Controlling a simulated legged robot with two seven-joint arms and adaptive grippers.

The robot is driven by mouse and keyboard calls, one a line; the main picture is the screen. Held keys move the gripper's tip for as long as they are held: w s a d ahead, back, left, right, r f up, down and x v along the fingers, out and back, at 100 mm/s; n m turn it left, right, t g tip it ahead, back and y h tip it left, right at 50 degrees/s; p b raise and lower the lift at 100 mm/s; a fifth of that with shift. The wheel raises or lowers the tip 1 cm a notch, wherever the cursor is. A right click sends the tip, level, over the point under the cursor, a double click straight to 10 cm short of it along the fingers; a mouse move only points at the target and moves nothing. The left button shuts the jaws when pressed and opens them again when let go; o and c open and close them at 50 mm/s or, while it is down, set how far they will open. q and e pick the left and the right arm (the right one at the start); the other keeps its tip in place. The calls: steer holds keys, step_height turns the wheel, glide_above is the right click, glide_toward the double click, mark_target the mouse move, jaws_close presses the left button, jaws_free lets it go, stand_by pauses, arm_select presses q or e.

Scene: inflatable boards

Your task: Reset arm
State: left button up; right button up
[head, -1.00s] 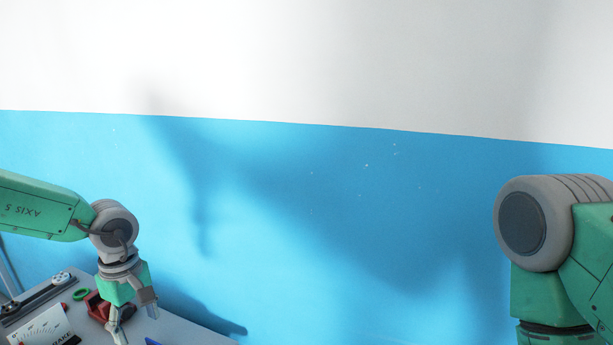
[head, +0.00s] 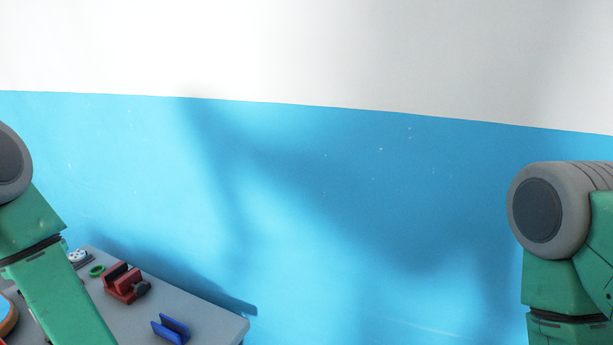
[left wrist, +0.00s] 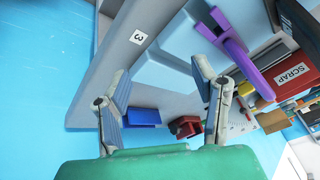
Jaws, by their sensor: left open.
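My left arm crosses the lower left of the head view, but its gripper is outside that picture. In the left wrist view my left gripper (left wrist: 158,80) is open, with its two fingers spread apart and nothing between them. It is above the grey table (left wrist: 91,84), and I cannot tell how high. My right arm shows at the right edge of the head view, with its gripper out of the picture.
The grey table (head: 218,324) carries a red block-like fixture (head: 124,284), a blue holder (head: 171,329) and a green ring (head: 96,271). The left wrist view shows a purple piece (left wrist: 238,55) and a red SCRAP bin (left wrist: 295,75). A blue and white wall stands behind.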

arm_select(q)
steer(key=s+d+f+m+g+h+b, duration=0.1)
steer(key=s+d+f+m+g+h, duration=0.15)
steer(key=s, duration=0.75)
steer(key=s+d+f+m+g+h, duration=0.1)
steer(key=s+f+m+h, duration=0.15)
steer(key=s, duration=0.75)
step_height(320, 180, down, 16)
steer(key=w+d+m+t+y+b, duration=0.1)
steer(key=w+b, duration=0.1)
steer(key=b, duration=1.5)
steer(key=shift+w+d, duration=0.2)
steer(key=shift+d, duration=0.05)
arm_select(e)
step_height(320, 180, down, 18)
steer(key=shift+a, duration=0.2)
